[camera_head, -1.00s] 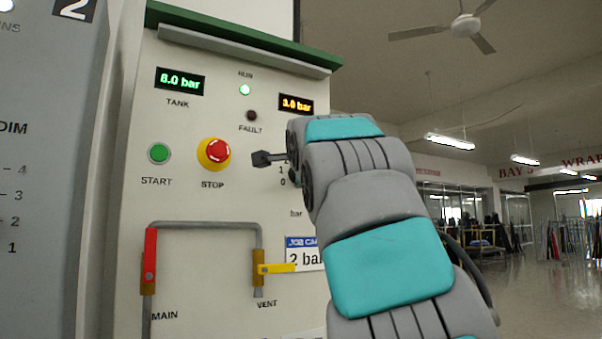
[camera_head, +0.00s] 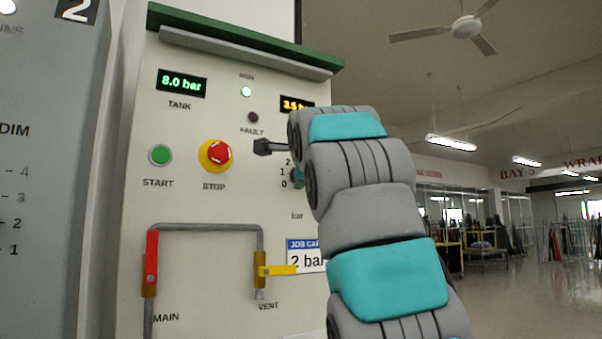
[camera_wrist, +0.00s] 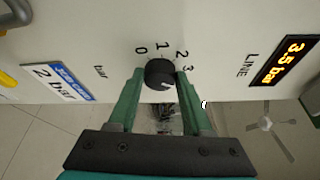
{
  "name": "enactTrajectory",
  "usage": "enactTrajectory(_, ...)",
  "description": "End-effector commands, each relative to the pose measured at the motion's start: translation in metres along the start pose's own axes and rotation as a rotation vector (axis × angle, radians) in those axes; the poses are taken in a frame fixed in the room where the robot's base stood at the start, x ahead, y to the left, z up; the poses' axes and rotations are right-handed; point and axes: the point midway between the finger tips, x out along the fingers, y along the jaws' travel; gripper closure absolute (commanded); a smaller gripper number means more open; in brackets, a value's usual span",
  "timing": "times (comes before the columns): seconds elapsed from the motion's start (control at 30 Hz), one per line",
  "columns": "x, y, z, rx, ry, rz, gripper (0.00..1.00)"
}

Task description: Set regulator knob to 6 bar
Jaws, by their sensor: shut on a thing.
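The black regulator knob (camera_wrist: 160,73) shows in the wrist view on the white panel, with scale marks 0, 1, 2 and 3 beside it. The green fingers of my gripper (camera_wrist: 159,80) stand on both sides of the knob and are shut on it. A light mark shows on the knob's face. The LINE display (camera_wrist: 286,60) reads 3.5 bar. The TANK display (camera_head: 181,83) reads 8.0 bar.
A job card (camera_head: 304,255) reads 2 bar. Left of my arm are the red STOP button (camera_head: 219,153), the green START button (camera_head: 160,155), the red MAIN handle (camera_head: 151,257) and the yellow VENT handle (camera_head: 278,270). Open floor lies to the right.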

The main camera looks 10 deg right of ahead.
Motion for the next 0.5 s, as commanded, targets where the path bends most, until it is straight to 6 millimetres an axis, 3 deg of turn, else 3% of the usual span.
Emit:
enactTrajectory(0.27, -0.0002, -0.0006, 0.0007, -0.001, -0.001, -0.002, 1.00)
enactTrajectory(0.3, -0.0001, -0.0005, 0.0005, -0.001, -0.001, -0.002, 0.49)
enactTrajectory(0.5, 0.0003, 0.0001, -0.0003, -0.001, 0.001, 0.000, 0.27)
